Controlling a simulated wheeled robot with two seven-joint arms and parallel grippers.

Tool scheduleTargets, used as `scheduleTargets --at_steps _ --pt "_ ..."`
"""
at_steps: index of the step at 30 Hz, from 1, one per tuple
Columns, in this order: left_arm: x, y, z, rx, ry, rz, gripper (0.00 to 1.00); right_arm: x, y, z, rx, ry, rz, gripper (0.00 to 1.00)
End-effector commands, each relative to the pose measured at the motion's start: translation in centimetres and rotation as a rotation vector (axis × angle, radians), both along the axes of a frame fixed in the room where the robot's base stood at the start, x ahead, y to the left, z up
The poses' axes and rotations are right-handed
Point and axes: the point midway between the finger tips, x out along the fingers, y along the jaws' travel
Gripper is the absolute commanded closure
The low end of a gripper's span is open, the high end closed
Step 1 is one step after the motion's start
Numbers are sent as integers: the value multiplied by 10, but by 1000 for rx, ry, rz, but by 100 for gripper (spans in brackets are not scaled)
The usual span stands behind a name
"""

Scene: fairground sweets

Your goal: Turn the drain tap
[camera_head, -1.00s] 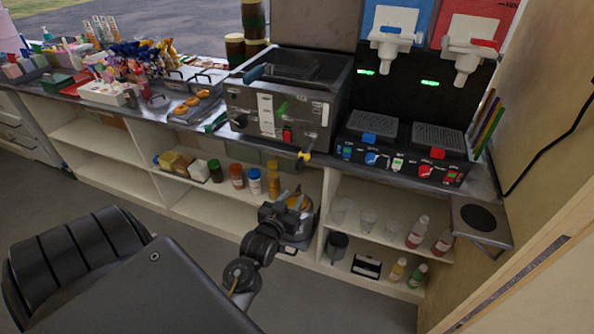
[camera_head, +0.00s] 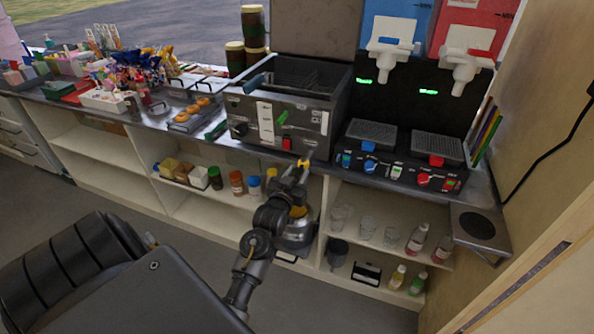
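The drain tap (camera_head: 304,161) has a yellow handle and sticks out low on the front of the metal fryer (camera_head: 262,125), at the counter's front edge. My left gripper (camera_head: 295,172) has come up from below, its fingertips right at the tap. Its two fingers look apart, with a gap between them. The fingers partly cover the tap, and I cannot tell whether they touch it. My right gripper is not in view.
A slush machine with a drip tray (camera_head: 436,140) stands right of the fryer. Doughnuts (camera_head: 192,110) lie on a tray to the left. Below the counter, a shelf holds jars (camera_head: 236,182), a metal pot (camera_head: 294,236) behind my arm, and bottles (camera_head: 417,240) to the right.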

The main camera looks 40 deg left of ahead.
Motion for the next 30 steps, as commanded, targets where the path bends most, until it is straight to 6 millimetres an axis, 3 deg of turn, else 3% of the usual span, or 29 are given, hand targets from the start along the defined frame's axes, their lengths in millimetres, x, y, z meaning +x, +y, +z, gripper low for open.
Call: scheduleTargets --at_steps 13,21,30 --pt "11 4 0 0 -1 1 65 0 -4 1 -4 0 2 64" --pt "10 4 0 0 0 1 100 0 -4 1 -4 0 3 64" --pt "10 6 1 20 7 3 100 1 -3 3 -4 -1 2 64"
